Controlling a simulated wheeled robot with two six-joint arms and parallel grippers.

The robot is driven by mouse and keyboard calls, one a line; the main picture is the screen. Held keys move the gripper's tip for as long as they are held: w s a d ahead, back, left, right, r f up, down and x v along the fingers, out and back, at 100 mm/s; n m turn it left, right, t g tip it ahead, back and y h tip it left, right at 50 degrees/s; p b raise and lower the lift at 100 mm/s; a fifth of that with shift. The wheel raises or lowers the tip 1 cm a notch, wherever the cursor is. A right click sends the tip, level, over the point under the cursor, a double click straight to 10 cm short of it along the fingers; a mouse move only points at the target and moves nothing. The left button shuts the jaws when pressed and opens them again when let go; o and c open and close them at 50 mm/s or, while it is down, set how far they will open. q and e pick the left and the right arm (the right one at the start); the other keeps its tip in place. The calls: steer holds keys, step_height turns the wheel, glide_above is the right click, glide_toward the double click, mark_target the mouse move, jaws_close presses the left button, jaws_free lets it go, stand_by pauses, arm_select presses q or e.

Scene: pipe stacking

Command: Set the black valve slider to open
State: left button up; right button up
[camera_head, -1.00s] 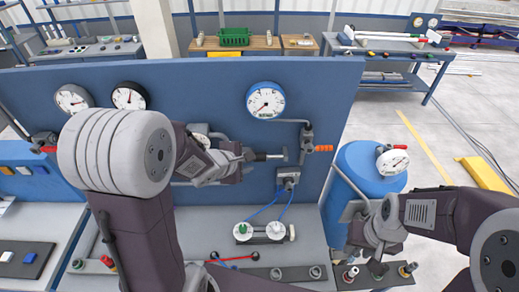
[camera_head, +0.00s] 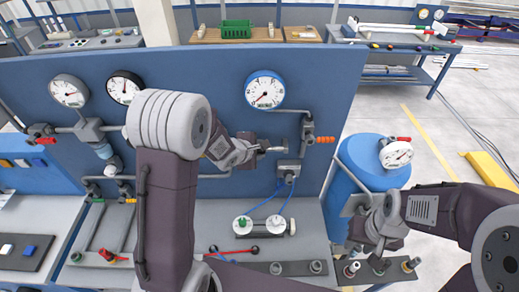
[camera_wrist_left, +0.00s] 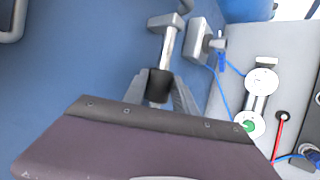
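The black valve slider (camera_wrist_left: 160,86) sits on a metal rod (camera_wrist_left: 168,45) on the blue panel in the left wrist view. My left gripper (camera_wrist_left: 162,78) has a finger on each side of it, and both appear to touch it. In the head view my left gripper (camera_head: 242,150) is at the left end of the short horizontal rod (camera_head: 273,149), below the blue-rimmed gauge (camera_head: 264,90). The slider is mostly hidden there. My right gripper (camera_head: 361,247) hangs at the lower right, away from the slider. Its finger opening is too unclear to tell.
A grey box (camera_head: 288,170) with blue cables is just below the rod's right end. An orange handle (camera_head: 325,140) is right of it. A blue tank (camera_head: 366,170) stands near my right arm.

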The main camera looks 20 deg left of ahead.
mark_target(272, 149)
arm_select(q)
jaws_close()
stand_by(1.1)
steer(key=shift+w+d+b, duration=0.15)
steer(key=shift+w+d, duration=0.05)
steer(key=shift+d, duration=0.55)
steer(key=shift+w+d+b, duration=0.15)
steer(key=shift+w+d, duration=0.05)
steer(key=shift+d, duration=0.55)
steer(key=shift+w+d, duration=0.1)
steer(key=shift+d, duration=0.2)
steer(key=o, duration=0.5)
jaws_free()
steer(key=shift+a, duration=0.1)
steer(key=shift+o, duration=0.5)
steer(key=shift+d, duration=0.2)
